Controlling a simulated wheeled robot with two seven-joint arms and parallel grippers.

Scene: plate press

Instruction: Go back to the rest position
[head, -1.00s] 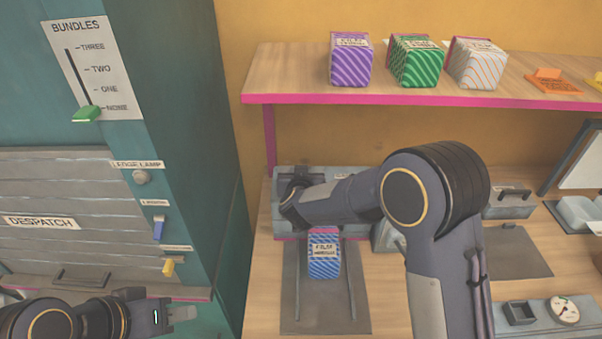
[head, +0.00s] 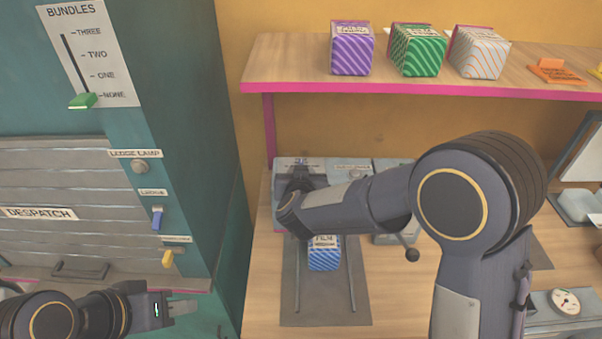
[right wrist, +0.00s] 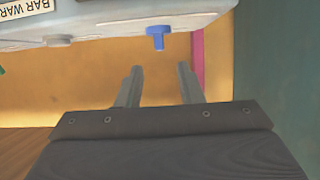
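My left gripper (head: 182,308) is at the lower left of the head view, in front of the despatch shutter. Its fingers show edge-on, so I cannot tell whether it is open. My right arm reaches across the middle of the head view, and its own wrist hides the gripper there. In the right wrist view the right gripper (right wrist: 158,88) has its two fingers apart with nothing between them. Beyond the fingertips is a grey machine body (right wrist: 110,22) with a blue knob (right wrist: 157,38).
A blue striped film packet (head: 323,254) stands on the dark mat (head: 325,312) below my right wrist. Purple (head: 351,50), green (head: 416,52) and white-orange (head: 480,54) packets stand on the shelf (head: 290,70). The green bundles slider (head: 82,101) points at none.

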